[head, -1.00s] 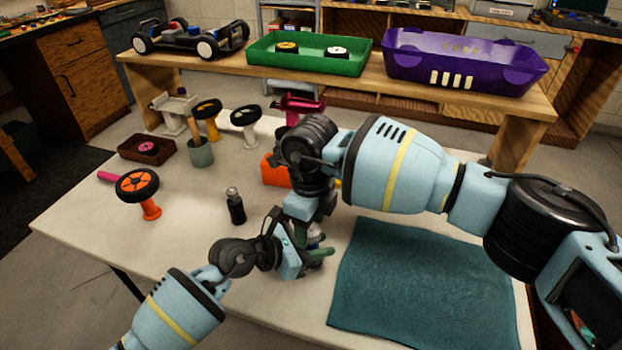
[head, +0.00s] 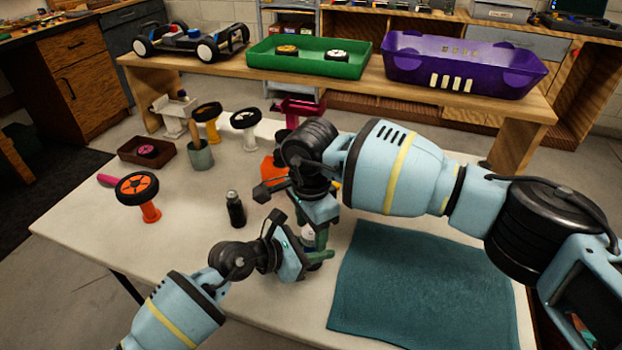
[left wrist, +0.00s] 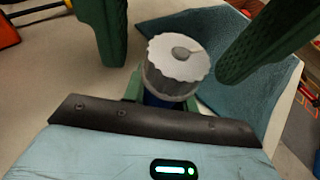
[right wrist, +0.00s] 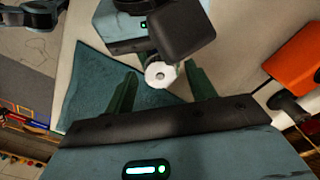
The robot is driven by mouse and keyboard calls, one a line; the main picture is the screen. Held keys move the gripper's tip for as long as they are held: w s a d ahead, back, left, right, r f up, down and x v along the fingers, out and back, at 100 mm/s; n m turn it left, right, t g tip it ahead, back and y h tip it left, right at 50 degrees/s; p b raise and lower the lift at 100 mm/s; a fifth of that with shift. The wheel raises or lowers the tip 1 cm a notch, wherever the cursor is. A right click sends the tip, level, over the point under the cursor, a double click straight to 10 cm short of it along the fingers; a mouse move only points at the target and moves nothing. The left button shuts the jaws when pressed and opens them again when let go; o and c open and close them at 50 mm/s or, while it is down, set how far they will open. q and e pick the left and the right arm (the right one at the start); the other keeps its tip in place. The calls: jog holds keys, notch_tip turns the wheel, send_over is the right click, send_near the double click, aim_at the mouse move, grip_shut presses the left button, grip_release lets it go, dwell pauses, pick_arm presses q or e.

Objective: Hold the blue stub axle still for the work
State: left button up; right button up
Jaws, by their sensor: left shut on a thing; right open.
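In the left wrist view, my left gripper (left wrist: 163,95) is shut on the blue stub axle (left wrist: 158,101), which is mostly hidden under a grey ribbed cap with a pale top (left wrist: 176,68). My right gripper's green fingers stand apart on either side of this cap. In the right wrist view, my right gripper (right wrist: 163,88) is open, with the round pale cap (right wrist: 158,75) between its fingers; contact cannot be told. In the head view, my left gripper (head: 312,256) is low over the table and my right gripper (head: 318,234) is just above it, partly hiding the axle.
A teal mat (head: 430,290) lies right of the grippers. A black bottle (head: 235,210) and an orange stand with a wheel (head: 148,205) are to the left. An orange block (head: 272,168) is behind my right arm. Trays (head: 310,65) stand on the rear shelf.

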jog(key=n, duration=0.4)
jog(key=shift+n, duration=0.4)
notch_tip(320, 180, up, 12)
jog(key=shift+n, duration=0.3)
jog(key=m+g+y, duration=0.1)
jog(key=m+y, duration=0.3)
jog(key=m, duration=0.5)
send_near(311, 232)
jog(key=x, duration=0.8)
jog(key=shift+d+f, duration=0.1)
jog(key=shift+f, duration=0.1)
jog(key=shift+c, duration=0.4)
jog(key=c, duration=0.9)
